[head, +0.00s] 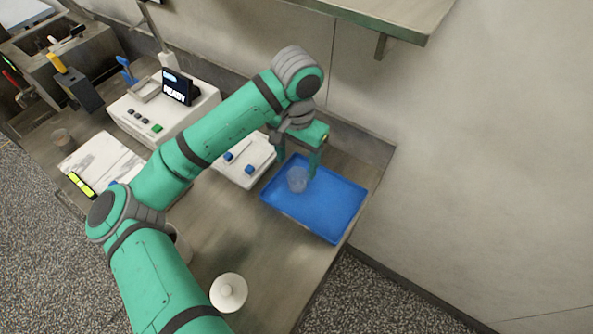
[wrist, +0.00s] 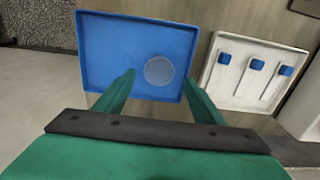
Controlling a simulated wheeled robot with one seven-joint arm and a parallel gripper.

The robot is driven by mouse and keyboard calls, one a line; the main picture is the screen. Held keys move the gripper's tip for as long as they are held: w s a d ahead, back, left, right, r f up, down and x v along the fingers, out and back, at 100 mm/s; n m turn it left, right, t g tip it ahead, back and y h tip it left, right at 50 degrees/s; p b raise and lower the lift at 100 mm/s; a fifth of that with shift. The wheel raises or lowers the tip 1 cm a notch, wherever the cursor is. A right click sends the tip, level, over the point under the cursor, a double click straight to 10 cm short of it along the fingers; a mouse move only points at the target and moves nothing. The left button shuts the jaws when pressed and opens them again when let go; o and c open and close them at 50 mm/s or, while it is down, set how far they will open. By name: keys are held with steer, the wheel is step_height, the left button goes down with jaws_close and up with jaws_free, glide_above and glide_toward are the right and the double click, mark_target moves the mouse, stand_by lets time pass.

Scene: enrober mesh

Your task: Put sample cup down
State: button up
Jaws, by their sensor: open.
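The sample cup (head: 297,180) is a clear, translucent cup standing in the blue tray (head: 335,208), toward its left side. In the wrist view the cup (wrist: 159,70) shows from above as a pale round shape on the blue tray (wrist: 110,35). My gripper (head: 299,168) is over the tray with its two green fingers apart. In the wrist view my gripper (wrist: 160,82) is open, with the cup seen between and just beyond the fingertips. I cannot tell whether a finger touches the cup.
A white device with a screen (head: 165,108) stands farther left. A round white lidded jar (head: 229,292) is near the front. A shelf (head: 400,12) juts from the wall above.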

step_height(320, 180, up, 4)
steer(key=shift+r, duration=0.25)
stand_by(0.5)
